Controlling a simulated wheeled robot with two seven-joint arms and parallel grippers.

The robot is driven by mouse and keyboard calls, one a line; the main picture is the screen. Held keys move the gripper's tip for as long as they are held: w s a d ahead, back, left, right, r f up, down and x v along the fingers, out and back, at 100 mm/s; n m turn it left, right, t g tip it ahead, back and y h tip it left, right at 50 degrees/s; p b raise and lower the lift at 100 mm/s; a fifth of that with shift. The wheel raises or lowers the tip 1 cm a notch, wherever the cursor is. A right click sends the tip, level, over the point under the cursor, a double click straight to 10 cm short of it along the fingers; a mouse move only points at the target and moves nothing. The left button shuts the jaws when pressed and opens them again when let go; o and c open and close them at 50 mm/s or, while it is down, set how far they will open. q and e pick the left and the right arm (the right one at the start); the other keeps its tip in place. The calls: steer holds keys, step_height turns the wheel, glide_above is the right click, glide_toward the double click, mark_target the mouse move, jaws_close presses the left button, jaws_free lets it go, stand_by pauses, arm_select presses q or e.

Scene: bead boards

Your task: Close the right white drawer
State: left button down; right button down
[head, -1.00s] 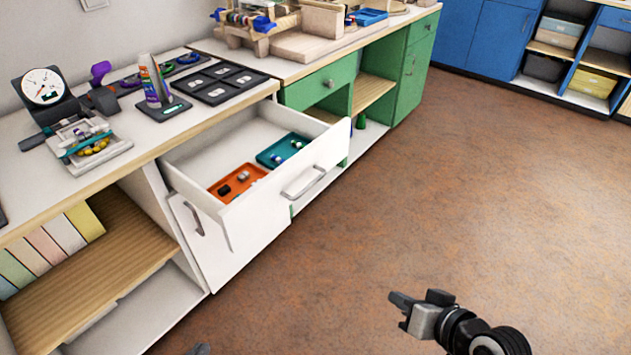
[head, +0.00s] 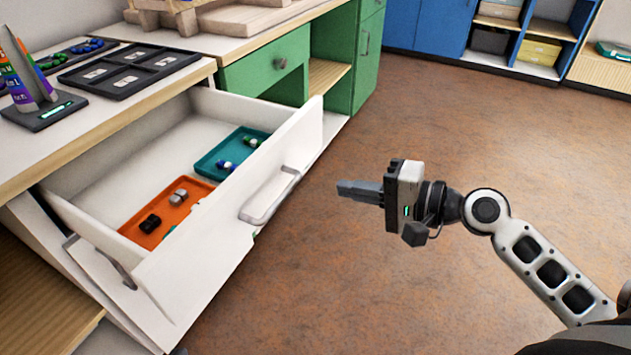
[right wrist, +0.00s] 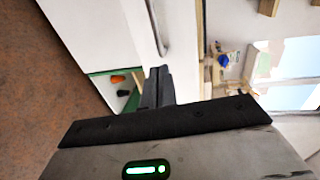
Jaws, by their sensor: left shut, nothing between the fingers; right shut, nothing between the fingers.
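The right white drawer (head: 290,145) is pulled well out of the cabinet, left of centre in the head view. Its front carries a metal bar handle (head: 270,205). An orange tray (head: 145,238) and a teal tray (head: 207,168) with small pieces lie inside. My right gripper (head: 342,190) is shut and empty, to the right of the drawer front and apart from it, pointing left towards it. In the right wrist view its fingertips (right wrist: 158,70) show below a metal handle (right wrist: 157,32) on a white front. My left gripper cannot be made out in the head view.
Beside the drawer, a white panel with its own handle (head: 108,264) stands at the lower left. A green cabinet (head: 265,68) adjoins at the back. The countertop holds a black sectioned tray (head: 130,75). The brown floor (head: 420,290) is clear.

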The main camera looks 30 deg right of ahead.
steer(key=x, duration=0.7)
steer(key=shift+w, duration=0.1)
